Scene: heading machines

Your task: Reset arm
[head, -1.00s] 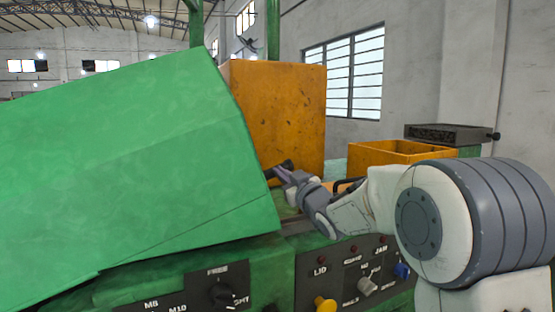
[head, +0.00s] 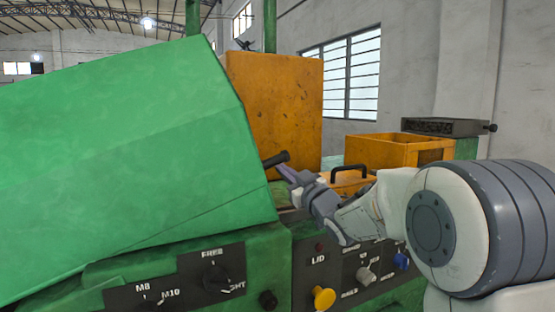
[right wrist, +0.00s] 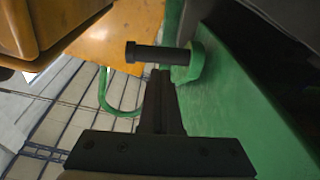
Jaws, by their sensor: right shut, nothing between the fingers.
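My right arm comes in from the right in the head view. My right gripper (head: 285,172) is shut and empty, its tip beside a black handle (head: 276,159) at the edge of a large green lid (head: 120,150). In the right wrist view the shut fingers (right wrist: 162,75) point at the black bar of this handle (right wrist: 150,55), which joins a green round mount. Whether the fingertips touch the handle I cannot tell. My left gripper is not in view.
A control panel (head: 340,262) with a yellow button (head: 323,298) and several knobs lies below the gripper. A tall orange box (head: 280,110) stands behind the handle. An open orange bin (head: 395,150) and a black-handled orange box (head: 348,180) are behind my arm.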

